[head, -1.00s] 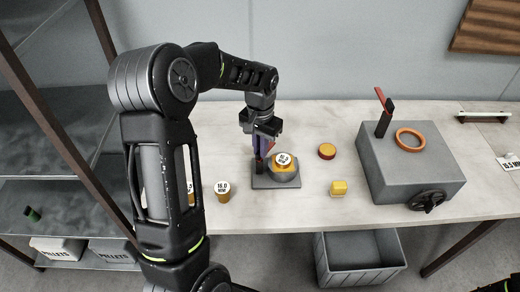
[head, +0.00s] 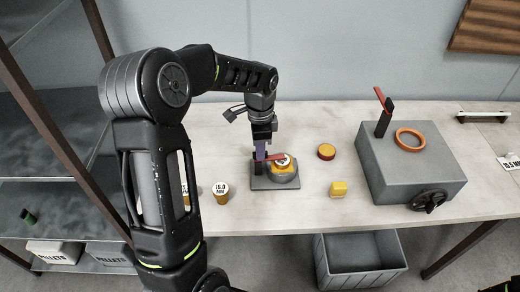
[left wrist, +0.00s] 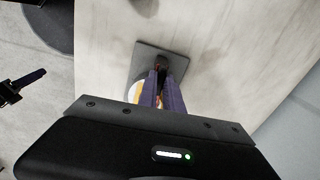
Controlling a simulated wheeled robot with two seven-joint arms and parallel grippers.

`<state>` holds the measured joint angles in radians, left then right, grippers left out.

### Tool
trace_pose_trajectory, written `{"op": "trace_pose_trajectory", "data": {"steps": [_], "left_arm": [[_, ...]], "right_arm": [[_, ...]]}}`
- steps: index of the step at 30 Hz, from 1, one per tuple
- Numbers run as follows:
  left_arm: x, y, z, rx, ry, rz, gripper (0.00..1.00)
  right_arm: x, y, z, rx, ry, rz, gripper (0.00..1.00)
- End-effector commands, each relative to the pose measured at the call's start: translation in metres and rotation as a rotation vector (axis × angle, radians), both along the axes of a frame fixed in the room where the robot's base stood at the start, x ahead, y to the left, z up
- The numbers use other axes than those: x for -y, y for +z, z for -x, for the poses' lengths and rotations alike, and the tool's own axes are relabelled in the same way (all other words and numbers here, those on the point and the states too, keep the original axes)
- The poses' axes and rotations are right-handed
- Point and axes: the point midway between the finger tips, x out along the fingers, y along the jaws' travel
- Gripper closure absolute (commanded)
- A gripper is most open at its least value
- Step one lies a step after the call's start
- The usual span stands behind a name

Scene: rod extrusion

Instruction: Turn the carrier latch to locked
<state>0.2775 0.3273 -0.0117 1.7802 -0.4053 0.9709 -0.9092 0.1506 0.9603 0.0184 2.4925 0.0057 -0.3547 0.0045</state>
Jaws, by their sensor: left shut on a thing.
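The carrier is a grey base plate (head: 262,184) with a round grey holder on the bench. An orange die with a white label (head: 281,161) sits in the holder. The red carrier latch (head: 272,157) lies across toward the die's top, pointing right. My left gripper (head: 261,157) points down at the carrier's left side, shut on the latch. In the left wrist view, its purple fingers (left wrist: 163,98) are over the plate (left wrist: 150,58) and partly hide the die (left wrist: 135,93). My right gripper (left wrist: 22,86) shows small at the left edge of that view; its jaw state is unclear.
A labelled 16.0 MM die (head: 220,193) stands left of the carrier. A grey machine box (head: 410,165) with an orange ring stands farther right. A grey bin (head: 360,262) is below the bench.

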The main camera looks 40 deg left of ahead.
Motion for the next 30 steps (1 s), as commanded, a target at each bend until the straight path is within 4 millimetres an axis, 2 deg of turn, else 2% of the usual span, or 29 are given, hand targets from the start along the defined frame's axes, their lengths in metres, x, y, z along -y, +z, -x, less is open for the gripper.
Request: {"op": "trace_pose_trajectory", "data": {"steps": [7,20,21,28,30], "left_arm": [[0.0001,0.0007,-0.0002,0.002,-0.082,-0.001,1.0],[0.0001,0.0008,-0.0002,0.002,-0.098,-0.001,1.0],[0.0001,0.0008,-0.0002,0.002,-0.098,-0.001,0.89],[0.0002,0.0005,0.0001,0.001,-0.096,0.0,0.71],[0.0003,0.0004,0.0002,0.001,-0.096,0.0,0.68]], "right_arm": [[0.0,-0.0003,-0.0002,0.0,0.0,0.0,0.64],[0.0,-0.0003,-0.0002,0.0,0.0,0.0,0.64],[0.0,-0.0003,-0.0002,0.0,0.0,0.0,0.64],[0.0001,-0.0004,-0.0001,0.0,0.0,0.0,0.64],[0.0001,-0.0004,-0.0001,0.0,0.0,0.0,0.64]]}}
